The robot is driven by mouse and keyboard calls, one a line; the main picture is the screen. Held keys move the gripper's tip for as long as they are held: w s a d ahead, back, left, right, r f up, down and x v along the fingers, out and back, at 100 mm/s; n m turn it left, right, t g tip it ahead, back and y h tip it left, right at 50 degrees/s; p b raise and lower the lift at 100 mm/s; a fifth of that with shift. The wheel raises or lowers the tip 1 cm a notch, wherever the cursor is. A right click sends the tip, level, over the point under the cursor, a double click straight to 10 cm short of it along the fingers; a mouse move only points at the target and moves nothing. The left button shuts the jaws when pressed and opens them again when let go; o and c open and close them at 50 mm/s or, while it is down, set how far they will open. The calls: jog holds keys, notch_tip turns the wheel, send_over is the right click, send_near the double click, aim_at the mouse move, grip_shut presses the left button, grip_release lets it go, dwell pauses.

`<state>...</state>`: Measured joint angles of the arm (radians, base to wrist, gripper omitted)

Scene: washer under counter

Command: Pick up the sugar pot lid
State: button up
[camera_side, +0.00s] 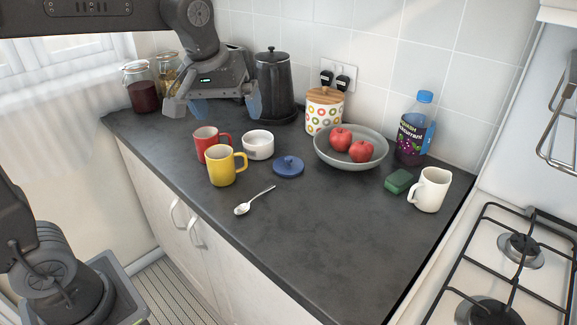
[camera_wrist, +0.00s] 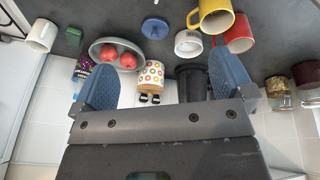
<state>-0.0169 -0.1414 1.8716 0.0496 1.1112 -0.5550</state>
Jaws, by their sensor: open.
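The sugar pot lid is a small round blue lid (camera_side: 288,167) with a knob on top. It lies on the dark counter, right of the white bowl (camera_side: 257,145) and in front of the fruit bowl. It also shows near the top middle of the wrist view (camera_wrist: 155,28). My gripper (camera_side: 215,107) is open and empty, held above the counter at the back left, near the black kettle. In the wrist view its two blue fingers (camera_wrist: 168,85) stand wide apart, and the lid shows beyond them.
A red mug (camera_side: 211,146) and a yellow mug (camera_side: 222,165) stand left of the lid. A spoon (camera_side: 254,201) lies in front. A grey bowl of red fruit (camera_side: 322,153), a patterned canister (camera_side: 323,112) and a kettle (camera_side: 273,85) stand behind.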

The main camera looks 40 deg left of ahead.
jog(key=w+a+f+n+g, duration=0.15)
jog(key=w+n, duration=0.25)
jog(key=w, duration=0.7)
jog(key=n+g, duration=0.2)
jog(key=n, duration=0.3)
send_near(288, 157)
jog(key=shift+y, duration=0.4)
notch_tip(288, 157, down, 5)
jog(key=shift+d+r, duration=0.1)
jog(key=shift+r, duration=0.1)
jog(key=shift+a+f, duration=0.15)
jog(key=shift+f, duration=1.3)
jog(key=shift+a+f, duration=0.15)
jog(key=shift+f, duration=1.35)
jog(key=c, duration=0.6)
